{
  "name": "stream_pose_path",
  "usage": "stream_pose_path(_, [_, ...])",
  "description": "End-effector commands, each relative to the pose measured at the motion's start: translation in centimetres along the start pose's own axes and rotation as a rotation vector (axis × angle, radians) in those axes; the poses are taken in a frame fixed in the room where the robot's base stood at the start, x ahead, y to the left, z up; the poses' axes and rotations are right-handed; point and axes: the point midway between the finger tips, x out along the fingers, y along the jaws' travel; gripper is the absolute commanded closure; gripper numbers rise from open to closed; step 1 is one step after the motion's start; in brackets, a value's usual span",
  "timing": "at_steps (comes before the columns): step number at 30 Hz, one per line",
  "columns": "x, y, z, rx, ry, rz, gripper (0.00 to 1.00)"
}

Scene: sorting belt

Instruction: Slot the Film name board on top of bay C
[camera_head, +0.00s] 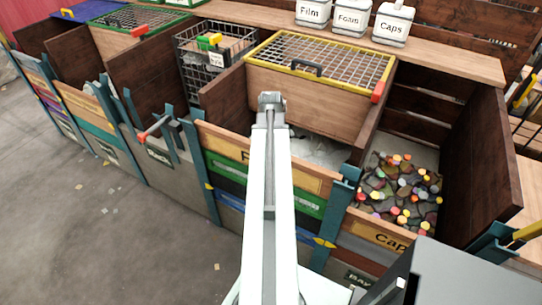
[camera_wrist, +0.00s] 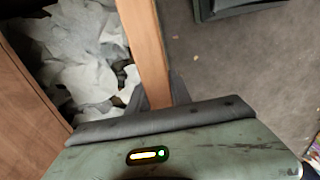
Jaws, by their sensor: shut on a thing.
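The Film name board (camera_head: 228,143) is a light wooden plank, topmost in the stack at the front of the bay holding pale crumpled film (camera_head: 318,150). Only an "F" of its lettering shows beside my arm. In the wrist view, my gripper (camera_wrist: 160,93) is shut on a wooden board (camera_wrist: 143,45), one dark finger on each side, with film to the left and floor to the right. My arm hides the gripper's fingers and the board's middle in the head view. I cannot tell which bay is C.
Right is the Caps bay with coloured caps (camera_head: 400,190). Left are a wire basket (camera_head: 205,75) and a bay with a red-handled latch (camera_head: 155,128). Teal posts (camera_head: 337,220) divide the fronts. The floor at left is mostly clear.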

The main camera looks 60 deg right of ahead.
Motion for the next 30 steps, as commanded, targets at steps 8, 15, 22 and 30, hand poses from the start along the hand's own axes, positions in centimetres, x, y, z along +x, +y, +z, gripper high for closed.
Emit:
stream_pose_path(8, [-0.1, 0.0, 0.0, 0.0, 0.001, 0.0, 1.0])
stream_pose_path(15, [0.7, 0.0, 0.0, 0.0, 0.001, 0.0, 1.0])
stream_pose_path(22, [1.3, 0.0, 0.0, 0.0, 0.001, 0.0, 0.72])
stream_pose_path(30, [1.2, 0.0, 0.0, 0.0, 0.0, 0.0, 0.49])
